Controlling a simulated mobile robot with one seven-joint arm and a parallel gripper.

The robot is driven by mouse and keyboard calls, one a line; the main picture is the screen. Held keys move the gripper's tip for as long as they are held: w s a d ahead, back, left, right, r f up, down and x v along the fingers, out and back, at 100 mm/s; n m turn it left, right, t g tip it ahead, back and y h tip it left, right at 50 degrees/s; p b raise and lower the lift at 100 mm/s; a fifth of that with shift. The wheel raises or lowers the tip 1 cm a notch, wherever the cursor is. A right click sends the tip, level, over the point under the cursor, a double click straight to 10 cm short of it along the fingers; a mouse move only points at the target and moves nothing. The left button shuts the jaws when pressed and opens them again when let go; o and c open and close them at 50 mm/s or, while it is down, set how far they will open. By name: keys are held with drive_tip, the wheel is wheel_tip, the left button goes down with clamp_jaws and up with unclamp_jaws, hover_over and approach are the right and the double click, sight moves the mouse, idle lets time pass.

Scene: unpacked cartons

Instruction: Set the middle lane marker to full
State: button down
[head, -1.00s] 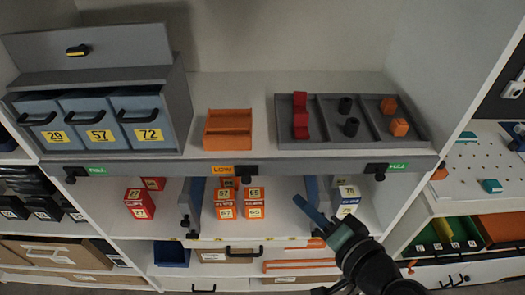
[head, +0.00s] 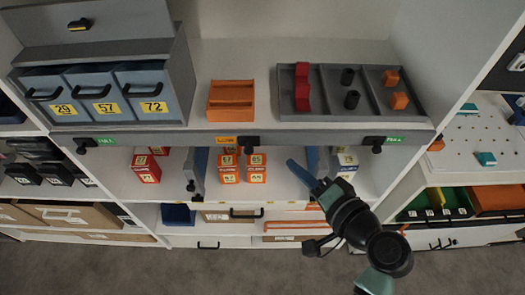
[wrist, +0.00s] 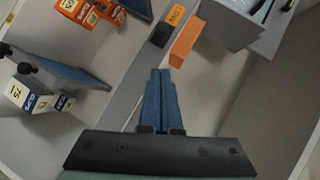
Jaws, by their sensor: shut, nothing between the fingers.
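The middle lane marker (head: 225,140) sits on the grey shelf edge and shows an orange plate, which read LOW in the earlier head frame. A black knob (head: 249,143) is just right of it. In the wrist view the orange plate (wrist: 176,15) and a black piece (wrist: 162,35) beside it are near the top. My gripper (head: 291,163) is shut and empty, below and right of the middle marker and apart from it. Its blue fingers (wrist: 160,72) lie together in the wrist view. The left marker (head: 106,140) and right marker (head: 394,139) are green.
Orange cartons (head: 229,176) stand in the middle lane between dividers (head: 197,165). Red cartons (head: 147,172) are left, white-blue cartons (head: 346,162) right. Above are blue bins (head: 148,95), an orange tray (head: 231,113) and a grey tray (head: 325,117). Floor (head: 100,270) is open in front.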

drive_tip(key=p, duration=0.2)
approach(251, 144)
drive_tip(key=w+d, duration=0.1)
drive_tip(key=w, duration=0.2)
drive_tip(key=shift+w+a+f+p, duration=0.15)
drive_tip(key=shift+a+f+p, duration=0.2)
drive_tip(key=shift+a, duration=0.45)
drive_tip(key=shift+w+a+f+p, duration=0.25)
drive_tip(key=shift+a+f, duration=0.15)
drive_tip(key=shift+a, duration=0.4)
drive_tip(key=a, duration=0.6)
drive_tip(key=shift+r, duration=0.15)
